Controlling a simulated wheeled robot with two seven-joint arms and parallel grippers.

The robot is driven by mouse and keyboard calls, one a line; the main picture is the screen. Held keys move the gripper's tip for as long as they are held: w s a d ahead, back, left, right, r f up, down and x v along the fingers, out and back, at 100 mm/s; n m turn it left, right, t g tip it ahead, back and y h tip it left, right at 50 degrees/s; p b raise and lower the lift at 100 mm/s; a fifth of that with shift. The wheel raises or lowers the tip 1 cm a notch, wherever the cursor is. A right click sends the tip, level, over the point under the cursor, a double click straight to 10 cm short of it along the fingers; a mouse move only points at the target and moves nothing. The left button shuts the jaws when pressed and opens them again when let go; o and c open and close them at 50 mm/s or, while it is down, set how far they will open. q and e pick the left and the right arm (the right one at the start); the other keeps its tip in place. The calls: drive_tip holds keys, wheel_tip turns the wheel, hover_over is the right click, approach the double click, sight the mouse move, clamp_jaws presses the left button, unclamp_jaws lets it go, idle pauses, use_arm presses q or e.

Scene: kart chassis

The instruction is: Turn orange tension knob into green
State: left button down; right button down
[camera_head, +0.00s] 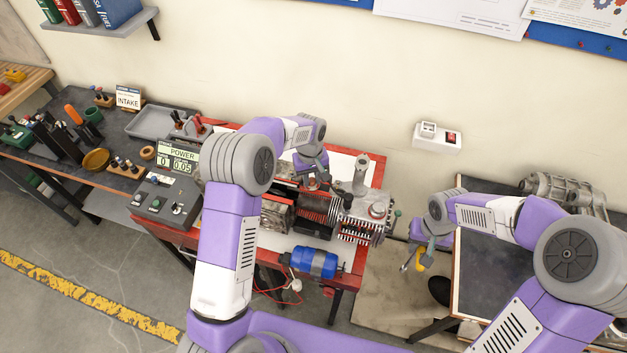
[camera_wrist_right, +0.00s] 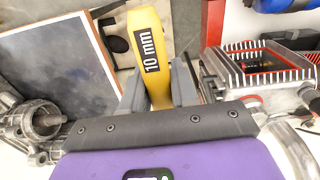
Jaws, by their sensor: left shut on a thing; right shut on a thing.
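The engine (camera_head: 335,210) sits on the red-framed bench, its finned block (camera_wrist_right: 262,65) also showing in the right wrist view. A small green tip (camera_head: 397,213) shows at its right end; I cannot tell whether this is the tension knob. No orange knob can be made out. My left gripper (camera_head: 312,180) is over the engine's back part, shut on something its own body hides. My right gripper (camera_head: 422,247) is right of the engine, apart from it. It is shut on a yellow tool marked 10 mm, and this tool (camera_wrist_right: 150,45) stands between its fingers in the right wrist view.
A blue cylinder (camera_head: 314,262) is at the bench front. A dark table (camera_head: 495,265) with a metal assembly (camera_head: 560,190) is on the right. A tool bench (camera_head: 60,150) is far left.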

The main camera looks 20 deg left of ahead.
sight(311, 181)
use_arm(q)
drive_tip(key=n, duration=0.3)
drive_tip(key=shift+b, duration=0.3)
use_arm(e)
drive_tip(key=shift+f, duration=0.45)
use_arm(q)
drive_tip(key=shift+n, duration=1.4)
use_arm(e)
drive_tip(key=shift+f, duration=0.1)
use_arm(q)
drive_tip(key=c, duration=1.2)
unclamp_jaws()
drive_tip(key=shift+r, duration=0.1)
wheel_tip(311, 181, up, 12)
drive_tip(key=shift+s+a+f, duration=0.1)
drive_tip(key=shift+s+f, duration=0.1)
use_arm(e)
drive_tip(key=shift+f, duration=0.15)
